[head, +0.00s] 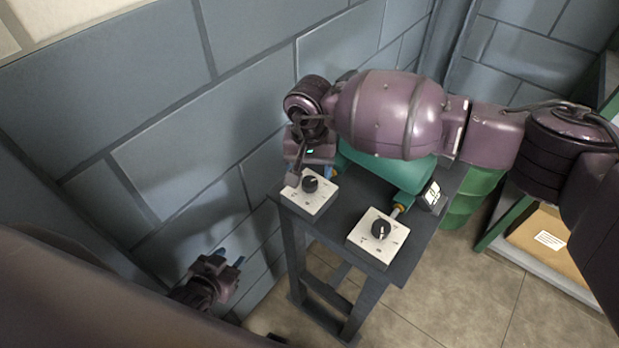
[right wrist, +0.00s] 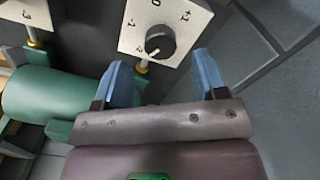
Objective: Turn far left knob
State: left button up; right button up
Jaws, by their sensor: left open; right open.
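The far left knob (head: 310,184) is a round black dial with a white mark, on a white panel (head: 314,205) at the left end of the dark table. My right gripper (head: 310,174) is open just behind it. In the right wrist view the knob (right wrist: 160,40) lies just beyond the gap between the blue fingertips (right wrist: 160,60), with nothing held. Contact with the knob does not show. My left gripper (head: 231,258) is open and empty, low at the left, away from the table.
A second black knob (head: 381,229) on a white panel is at the table's front right. A green casing (head: 385,168) sits behind, partly hidden by my right arm. A block wall (head: 200,110) is close on the left. A green barrel (head: 470,195) and shelf with a cardboard box (head: 540,235) stand right.

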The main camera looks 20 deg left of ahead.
aim_at(310, 182)
pick_arm(q)
jog(key=shift+w+r, duration=0.25)
jog(key=shift+r, duration=0.05)
pick_arm(e)
jog(key=shift+f, duration=2.25)
jog(key=c, duration=0.9)
jog(key=shift+c, duration=0.2)
pick_arm(q)
jog(key=shift+s+f, duration=0.15)
